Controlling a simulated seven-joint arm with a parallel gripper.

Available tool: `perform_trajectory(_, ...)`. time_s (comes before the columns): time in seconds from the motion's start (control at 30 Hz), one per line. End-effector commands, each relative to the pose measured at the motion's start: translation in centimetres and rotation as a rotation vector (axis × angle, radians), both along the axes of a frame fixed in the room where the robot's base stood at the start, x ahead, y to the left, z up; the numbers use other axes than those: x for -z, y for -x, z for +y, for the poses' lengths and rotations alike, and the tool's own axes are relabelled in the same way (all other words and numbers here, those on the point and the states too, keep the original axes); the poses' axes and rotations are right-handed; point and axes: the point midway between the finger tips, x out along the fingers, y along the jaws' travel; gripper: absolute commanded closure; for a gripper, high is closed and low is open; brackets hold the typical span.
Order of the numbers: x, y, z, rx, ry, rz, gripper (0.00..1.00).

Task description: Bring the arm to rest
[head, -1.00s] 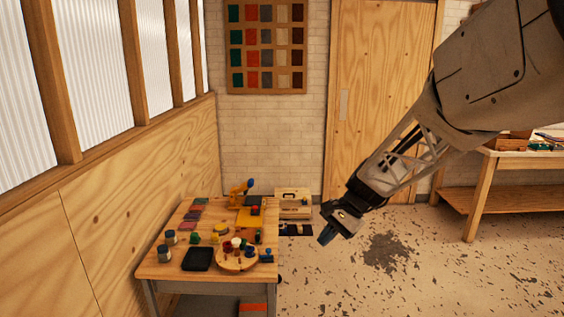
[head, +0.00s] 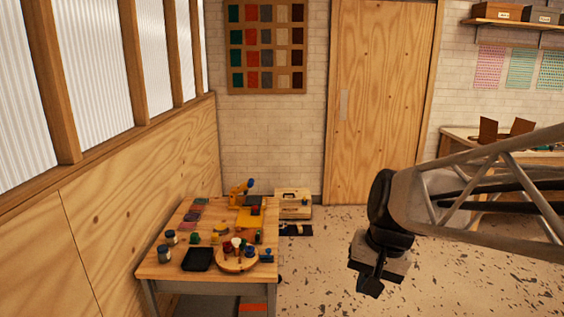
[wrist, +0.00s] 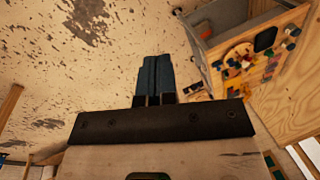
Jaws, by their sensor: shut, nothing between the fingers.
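My gripper (head: 370,282) hangs at the lower right of the head view, over the floor and to the right of the wooden table (head: 155,267). It points downward and is apart from everything. In the wrist view its two dark blue fingers (wrist: 156,78) lie together, shut, with nothing between them. Below them in that view is bare, speckled floor. The table with its small items shows at the upper right of the wrist view.
On the table are a round wooden board (head: 237,266), a black tray (head: 197,260), jars (head: 164,254) and a yellow-orange device (head: 240,193). A wooden box (head: 294,203) stands on the floor behind. A workbench (head: 455,132) is at the right. Floor between is open.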

Motion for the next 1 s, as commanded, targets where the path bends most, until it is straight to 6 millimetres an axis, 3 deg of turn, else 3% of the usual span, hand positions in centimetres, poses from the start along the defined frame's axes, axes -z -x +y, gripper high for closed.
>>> perform_trajectory(0.5,0.3,8.8,-2.5,-0.172,0.204,-0.152,1.00)
perform_trajectory(0.7,0.6,10.3,-3.0,-0.208,0.246,-0.179,1.00)
perform_trajectory(1.0,0.7,10.6,-3.1,-0.214,0.253,-0.184,1.00)
